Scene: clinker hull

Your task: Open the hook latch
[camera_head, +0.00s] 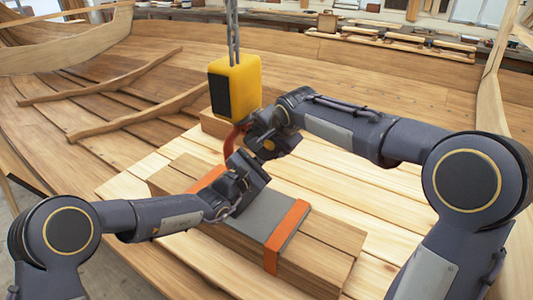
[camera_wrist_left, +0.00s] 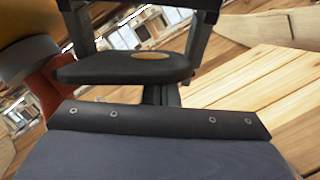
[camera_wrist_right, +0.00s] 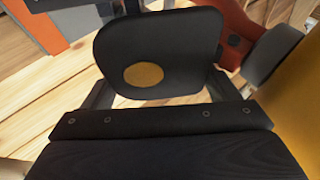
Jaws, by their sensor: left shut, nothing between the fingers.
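A yellow hook block (camera_head: 236,88) with a dark side panel hangs on a chain (camera_head: 232,32). Its orange hook (camera_head: 232,140) hangs below, just left of my right gripper (camera_head: 254,140). My right gripper is open beside the hook. The hook (camera_wrist_right: 235,38) shows at upper right in the right wrist view, with a dark bolt on it and a grey rounded part beside it. My left gripper (camera_head: 240,170) is shut and empty, low under the hook. The hook (camera_wrist_left: 48,88) is at the left in the left wrist view. I cannot make out the latch clearly; the grippers partly cover the hook.
Beneath my grippers lies a timber stack (camera_head: 318,262) with a grey sheet (camera_head: 258,218) and orange straps (camera_head: 286,238). It rests on a planked platform (camera_head: 385,205). Curved hull planking surrounds it. Timber and tools (camera_head: 405,40) lie along the far side.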

